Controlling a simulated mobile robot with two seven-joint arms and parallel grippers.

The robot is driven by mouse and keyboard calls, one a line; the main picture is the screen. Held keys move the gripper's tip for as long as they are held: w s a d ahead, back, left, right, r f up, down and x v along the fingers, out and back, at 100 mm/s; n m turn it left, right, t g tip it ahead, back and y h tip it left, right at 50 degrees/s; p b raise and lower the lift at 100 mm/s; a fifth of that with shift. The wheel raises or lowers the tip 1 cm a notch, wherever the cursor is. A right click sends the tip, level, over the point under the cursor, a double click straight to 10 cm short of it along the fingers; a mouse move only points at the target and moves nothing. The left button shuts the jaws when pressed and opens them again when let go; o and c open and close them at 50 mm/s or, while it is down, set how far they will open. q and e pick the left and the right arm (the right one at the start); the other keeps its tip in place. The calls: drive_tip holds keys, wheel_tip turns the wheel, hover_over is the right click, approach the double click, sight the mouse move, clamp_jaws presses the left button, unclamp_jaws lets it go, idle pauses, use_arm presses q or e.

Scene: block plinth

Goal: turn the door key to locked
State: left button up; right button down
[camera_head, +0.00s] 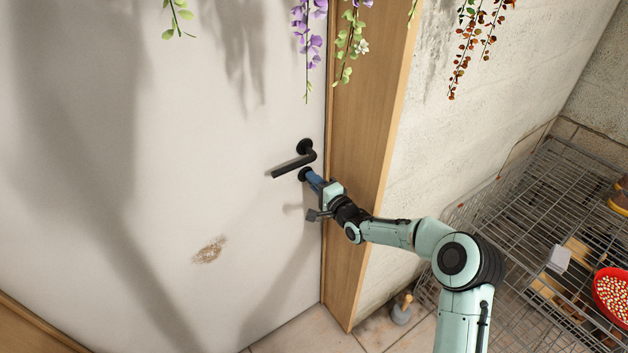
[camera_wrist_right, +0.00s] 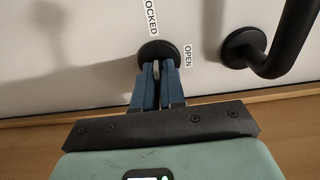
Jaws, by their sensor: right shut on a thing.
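The white door (camera_head: 150,150) has a black lever handle (camera_head: 293,165) and, just below it, a round black lock plate (camera_head: 304,174). My right gripper (camera_head: 312,179) is at the lock, its blue fingers shut on the key. In the right wrist view, a small grey part of the key (camera_wrist_right: 156,70) shows between the fingertips (camera_wrist_right: 157,72), in front of the lock plate (camera_wrist_right: 158,48). A LOCKED label (camera_wrist_right: 151,16) is above the plate and an OPEN label (camera_wrist_right: 187,56) to its right. The fingers hide most of the key, so its exact angle is unclear. My left gripper is out of view.
The handle (camera_wrist_right: 262,50) is close to the right of the lock in the wrist view. A wooden door frame (camera_head: 365,130) stands beside the lock. A wire rack (camera_head: 500,210) with a red bowl (camera_head: 612,292) is at the right. Flower strands (camera_head: 308,40) hang above.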

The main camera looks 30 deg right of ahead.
idle(0.5)
drive_tip(key=c, duration=1.3)
unclamp_jaws()
drive_tip(key=s+d, duration=0.1)
drive_tip(key=s, duration=1.2)
drive_tip(key=shift+s+b, duration=0.2)
drive_tip(key=shift+b, duration=0.1)
